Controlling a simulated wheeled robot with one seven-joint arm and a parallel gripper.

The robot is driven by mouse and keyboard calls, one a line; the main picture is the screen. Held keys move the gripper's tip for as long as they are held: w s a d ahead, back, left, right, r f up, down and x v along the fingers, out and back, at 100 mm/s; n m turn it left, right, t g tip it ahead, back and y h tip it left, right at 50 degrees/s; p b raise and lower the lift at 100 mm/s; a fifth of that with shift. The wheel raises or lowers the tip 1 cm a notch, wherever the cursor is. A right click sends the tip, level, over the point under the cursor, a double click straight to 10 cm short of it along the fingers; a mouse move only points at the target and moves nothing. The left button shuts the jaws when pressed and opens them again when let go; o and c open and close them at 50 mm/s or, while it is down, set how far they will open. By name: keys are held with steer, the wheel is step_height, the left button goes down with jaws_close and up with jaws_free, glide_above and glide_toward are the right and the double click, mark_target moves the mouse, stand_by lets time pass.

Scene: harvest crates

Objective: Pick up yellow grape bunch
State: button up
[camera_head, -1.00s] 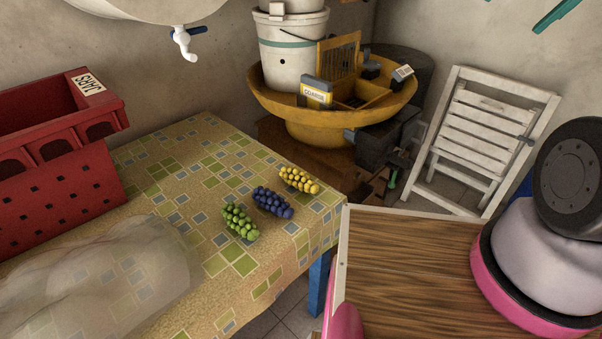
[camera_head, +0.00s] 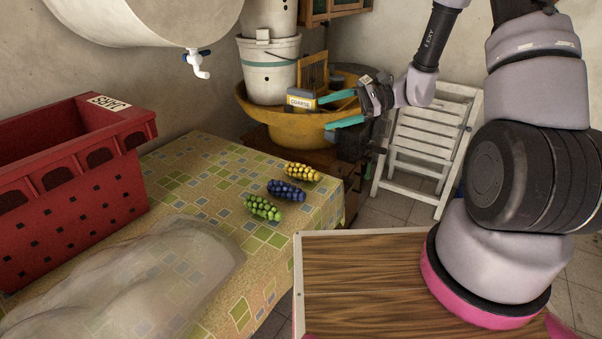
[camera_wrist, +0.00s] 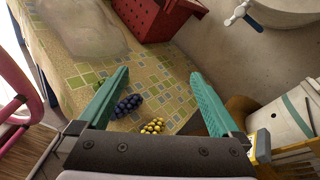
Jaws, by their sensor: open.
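The yellow grape bunch (camera_head: 302,172) lies on the patterned tablecloth near the table's right end. It also shows in the wrist view (camera_wrist: 153,126), low between my fingers. In the wrist view the blue bunch (camera_wrist: 127,105) is partly behind the left finger.
A red crate (camera_head: 75,175) stands at the table's left, with a translucent crumpled sheet (camera_head: 150,270) in front. A yellow basin (camera_head: 270,118) with a white bucket (camera_head: 268,72) stands behind the table. A white folding chair (camera_head: 425,150) leans at the right. The tablecloth around the grapes is clear.

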steer(key=w+f+m+t+y, duration=0.1)
steer(key=w+f+m+t, duration=0.15)
steer(key=f, duration=0.35)
steer(key=w+f+m+t+y, duration=0.1)
steer(key=w+f+m+t, duration=0.1)
steer(key=f+m, duration=0.3)
steer(key=m+t+h, duration=0.1)
steer(key=m+t, duration=0.3)
steer(key=t, duration=0.1)
glide_toward(308, 167)
steer(key=shift+w+a+r+n, duration=0.15)
steer(key=shift+w+a+r, duration=0.1)
steer(key=shift+r, duration=0.2)
steer(key=shift+w+a+r+n, duration=0.1)
steer(key=shift+w+a+r, duration=0.15)
steer(key=shift+r, duration=0.25)
steer(key=shift+f, duration=0.35)
steer(key=x, duration=0.5)
steer(key=shift+w+a+f, duration=0.1)
steer(key=shift+a+f, duration=0.05)
steer(key=shift+f, duration=0.15)
steer(key=x, duration=0.4)
steer(key=shift+a+f, duration=0.2)
steer(key=shift+f, duration=0.15)
steer(key=shift+w+a+h, duration=0.15)
steer(key=shift+a+h, duration=0.15)
steer(key=shift+a, duration=0.2)
jaws_close()
